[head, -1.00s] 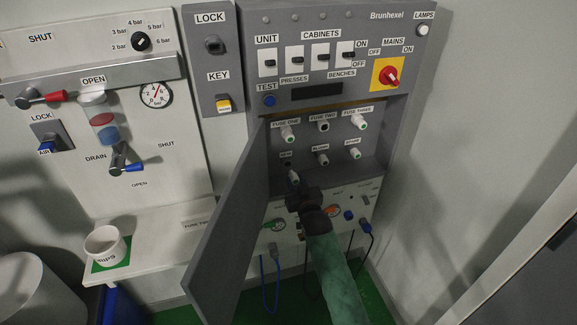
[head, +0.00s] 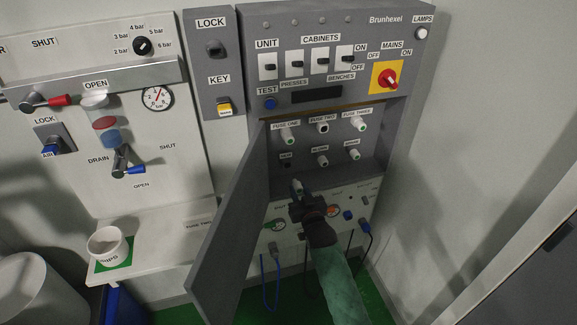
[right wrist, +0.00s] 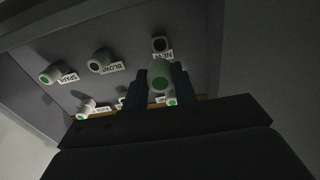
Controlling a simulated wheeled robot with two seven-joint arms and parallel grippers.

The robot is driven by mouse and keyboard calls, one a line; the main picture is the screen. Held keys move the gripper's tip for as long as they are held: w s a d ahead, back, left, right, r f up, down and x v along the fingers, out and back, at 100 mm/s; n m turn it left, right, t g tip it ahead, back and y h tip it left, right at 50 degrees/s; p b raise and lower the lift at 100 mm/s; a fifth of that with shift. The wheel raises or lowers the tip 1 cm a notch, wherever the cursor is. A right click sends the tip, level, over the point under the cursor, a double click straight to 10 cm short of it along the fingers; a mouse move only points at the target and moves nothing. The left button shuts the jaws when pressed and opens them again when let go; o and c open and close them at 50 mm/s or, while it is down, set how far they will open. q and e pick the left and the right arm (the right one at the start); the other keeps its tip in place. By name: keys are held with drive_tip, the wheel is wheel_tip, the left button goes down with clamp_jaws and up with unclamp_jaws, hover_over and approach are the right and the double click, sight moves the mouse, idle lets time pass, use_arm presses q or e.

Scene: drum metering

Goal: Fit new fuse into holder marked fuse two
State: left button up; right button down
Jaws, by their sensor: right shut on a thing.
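My right gripper (head: 299,194) is shut on the new fuse (head: 296,185), a pale fuse with a green end. The fuse also shows between the fingers in the right wrist view (right wrist: 160,80). It is clear of the panel, below the holder marked NEW (head: 286,163), which has a dark, empty-looking opening; that holder also shows in the right wrist view (right wrist: 160,45). The holder marked fuse two (head: 323,127) is in the upper row and has a dark centre. In the right wrist view the gripper mostly hides it. My left gripper is out of view.
Fuse one (head: 289,139) and fuse three (head: 360,125) show green ends on either side of fuse two. The blown (head: 321,160) and spare (head: 354,153) holders are below. The open cabinet door (head: 232,225) stands left of my right arm. Cables hang below the panel.

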idle(0.3)
